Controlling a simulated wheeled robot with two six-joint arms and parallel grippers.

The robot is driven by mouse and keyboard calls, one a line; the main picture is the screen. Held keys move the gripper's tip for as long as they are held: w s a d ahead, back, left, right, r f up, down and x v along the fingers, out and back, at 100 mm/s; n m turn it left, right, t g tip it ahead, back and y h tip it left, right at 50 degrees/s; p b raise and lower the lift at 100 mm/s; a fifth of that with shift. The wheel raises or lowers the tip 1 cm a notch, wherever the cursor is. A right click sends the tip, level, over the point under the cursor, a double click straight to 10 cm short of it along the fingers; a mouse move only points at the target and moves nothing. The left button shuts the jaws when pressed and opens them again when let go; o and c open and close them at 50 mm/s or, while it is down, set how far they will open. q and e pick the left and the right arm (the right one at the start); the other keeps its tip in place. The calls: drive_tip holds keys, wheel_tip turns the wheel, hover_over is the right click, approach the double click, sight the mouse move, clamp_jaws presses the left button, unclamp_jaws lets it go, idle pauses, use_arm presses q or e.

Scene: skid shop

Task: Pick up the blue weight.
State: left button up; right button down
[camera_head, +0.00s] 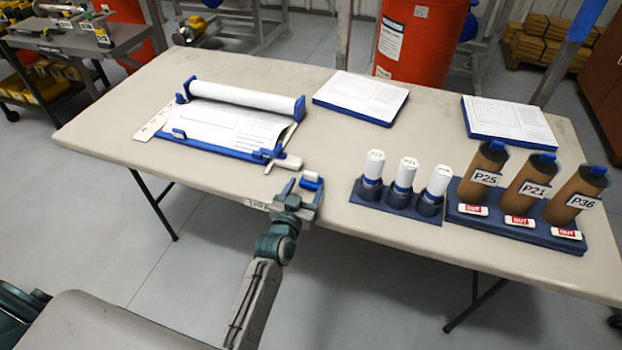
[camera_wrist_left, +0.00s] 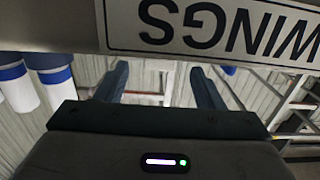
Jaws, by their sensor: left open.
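The weight cannot be made out surely there. My right gripper is not in view.
The table (camera_head: 250,110) holds a blue-framed paper roll holder (camera_head: 225,125) just behind the gripper. To the right are a rack of white tubes (camera_head: 400,205) and a blue rack with brown tubes (camera_head: 520,225). Two paper pads (camera_head: 360,97) lie behind. A lettered plate (camera_wrist_left: 210,30) shows in the wrist view.

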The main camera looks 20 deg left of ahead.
sight(310, 178)
use_arm(q)
drive_tip(key=w+p, duration=0.1)
drive_tip(key=w, duration=0.3)
drive_tip(key=shift+w, duration=0.25)
drive_tip(key=shift+w+f, duration=0.15)
drive_tip(key=shift+w, duration=0.3)
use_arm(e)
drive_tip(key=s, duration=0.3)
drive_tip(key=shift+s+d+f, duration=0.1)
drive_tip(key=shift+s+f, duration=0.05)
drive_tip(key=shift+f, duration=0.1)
use_arm(q)
drive_tip(key=c, duration=1.3)
drive_tip(key=shift+c, duration=0.2)
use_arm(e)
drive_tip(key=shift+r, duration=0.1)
